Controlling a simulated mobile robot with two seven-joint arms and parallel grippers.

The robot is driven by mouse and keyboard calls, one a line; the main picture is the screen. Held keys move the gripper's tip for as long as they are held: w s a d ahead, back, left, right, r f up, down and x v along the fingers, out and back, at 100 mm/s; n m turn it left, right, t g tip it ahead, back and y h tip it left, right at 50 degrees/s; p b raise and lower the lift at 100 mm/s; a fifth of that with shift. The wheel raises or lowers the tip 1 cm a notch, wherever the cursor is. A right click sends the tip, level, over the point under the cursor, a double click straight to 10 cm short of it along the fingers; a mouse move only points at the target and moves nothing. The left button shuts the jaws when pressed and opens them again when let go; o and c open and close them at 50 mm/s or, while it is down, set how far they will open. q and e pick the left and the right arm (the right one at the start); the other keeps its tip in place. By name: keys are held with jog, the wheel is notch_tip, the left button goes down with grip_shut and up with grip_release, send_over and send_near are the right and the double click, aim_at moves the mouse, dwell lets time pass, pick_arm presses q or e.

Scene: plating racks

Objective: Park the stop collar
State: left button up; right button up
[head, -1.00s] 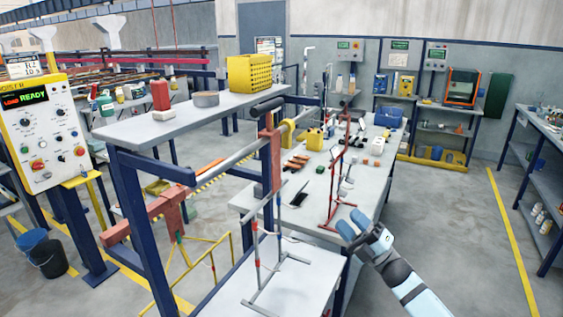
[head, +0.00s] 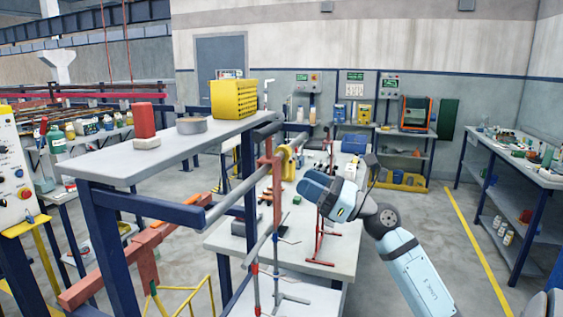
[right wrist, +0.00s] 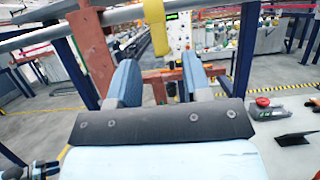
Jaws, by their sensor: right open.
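A yellow collar-like piece (head: 287,162), which looks like the stop collar, sits on the grey rail (head: 236,196) beyond the red-brown hanger block (head: 276,168). In the right wrist view the yellow piece (right wrist: 155,22) hangs down from the rail, above and ahead of the gap between my fingers. My right gripper (head: 310,187) is raised over the white table, to the right of the rail, fingers pointing left. In the right wrist view its two blue fingers (right wrist: 158,78) are apart with nothing gripped between them.
A red stand (head: 320,246) is on the white table (head: 345,230) below my right gripper. Open floor lies to the right.

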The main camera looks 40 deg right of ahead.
aim_at(283, 177)
jog(key=shift+p+x, duration=0.95)
jog(key=shift+x, duration=2.4)
pick_arm(q)
notch_tip(283, 177, up, 3)
jog(key=shift+f, duration=0.2)
pick_arm(e)
grip_shut()
pick_arm(q)
notch_tip(283, 177, down, 6)
jog(key=b, duration=0.8)
jog(key=shift+w+d+f+n, duration=0.15)
jog(key=shift+w+d+n, duration=0.05)
jog(key=shift+w+n, duration=0.1)
pick_arm(e)
jog(key=w+d, duration=0.6)
jog(key=d, duration=0.6)
